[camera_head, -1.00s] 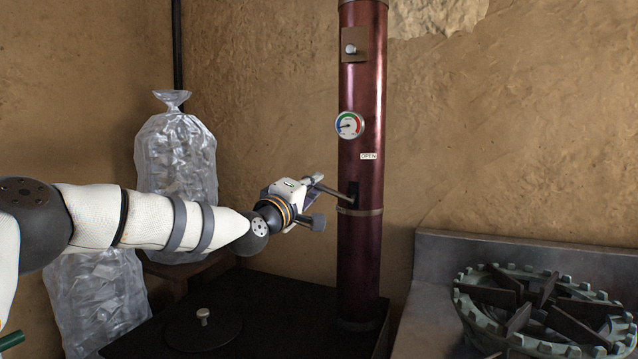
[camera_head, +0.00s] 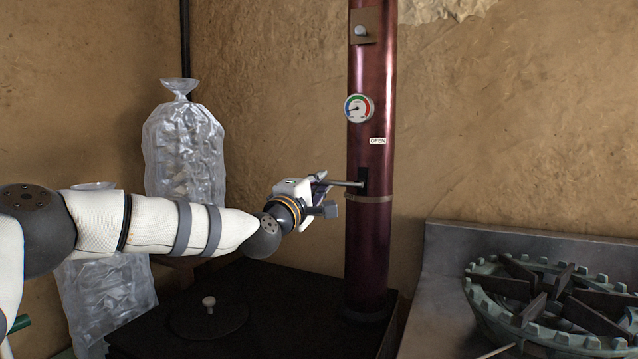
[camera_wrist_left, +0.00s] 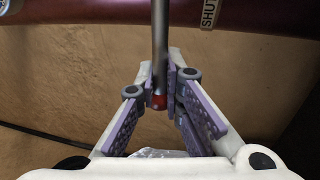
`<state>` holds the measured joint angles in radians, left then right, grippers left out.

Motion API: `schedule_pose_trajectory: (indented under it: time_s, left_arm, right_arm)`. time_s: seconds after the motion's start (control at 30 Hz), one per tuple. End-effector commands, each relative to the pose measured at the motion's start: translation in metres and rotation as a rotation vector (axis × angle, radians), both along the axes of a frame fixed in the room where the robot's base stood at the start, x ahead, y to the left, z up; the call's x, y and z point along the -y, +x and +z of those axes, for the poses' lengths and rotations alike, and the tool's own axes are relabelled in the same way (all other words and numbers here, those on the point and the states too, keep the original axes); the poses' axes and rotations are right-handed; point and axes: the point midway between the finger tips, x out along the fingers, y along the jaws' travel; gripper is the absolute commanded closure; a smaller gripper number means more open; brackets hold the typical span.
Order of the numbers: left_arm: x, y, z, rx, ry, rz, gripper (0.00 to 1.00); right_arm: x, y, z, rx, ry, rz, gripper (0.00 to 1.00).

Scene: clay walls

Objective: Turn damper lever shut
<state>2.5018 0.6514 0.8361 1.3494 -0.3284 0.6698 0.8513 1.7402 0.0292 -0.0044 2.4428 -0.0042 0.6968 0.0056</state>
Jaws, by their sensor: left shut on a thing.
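The dark red flue pipe (camera_head: 368,240) stands upright on the black stove top. The damper lever (camera_head: 346,184), a grey metal rod, sticks out to the left from a dark slot in the pipe and looks about level. An OPEN label (camera_head: 377,141) is above the slot; a SHUT label (camera_wrist_left: 209,14) shows in the left wrist view. My left gripper (camera_head: 322,194) is shut on the lever near its outer end. In the wrist view the rod (camera_wrist_left: 160,50) runs between the fingers, with a red end (camera_wrist_left: 157,100). My right gripper is not in view.
A round gauge (camera_head: 359,108) is on the pipe above the lever. The black stove top (camera_head: 270,310) has a round lid with a knob (camera_head: 208,301). Clear plastic bags (camera_head: 184,150) stand behind my left arm. A green burner (camera_head: 550,300) is at the right.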

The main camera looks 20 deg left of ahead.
Motion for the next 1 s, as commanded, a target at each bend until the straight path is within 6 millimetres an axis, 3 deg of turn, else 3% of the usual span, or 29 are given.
schedule_pose_trajectory:
  time_s: [0.17,0.2,0.27,0.63,0.77,1.0]
  left_arm:
    - [0.001,0.000,-0.001,-0.002,-0.003,-0.002,1.00]
    - [0.001,0.000,-0.001,-0.003,-0.003,-0.002,0.85]
    - [0.001,0.000,-0.001,-0.003,-0.002,-0.001,0.71]
    - [0.000,-0.005,-0.002,-0.002,0.000,-0.001,0.70]
    - [-0.001,-0.029,-0.006,-0.002,-0.002,-0.003,0.70]
    - [-0.003,-0.090,-0.018,-0.001,-0.004,-0.001,0.70]
  right_arm:
    - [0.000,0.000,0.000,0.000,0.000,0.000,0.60]
    - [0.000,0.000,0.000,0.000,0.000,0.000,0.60]
    - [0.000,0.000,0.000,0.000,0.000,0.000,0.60]
    - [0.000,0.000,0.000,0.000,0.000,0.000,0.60]
    - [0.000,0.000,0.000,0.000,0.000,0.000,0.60]
    - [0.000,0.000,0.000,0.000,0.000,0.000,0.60]
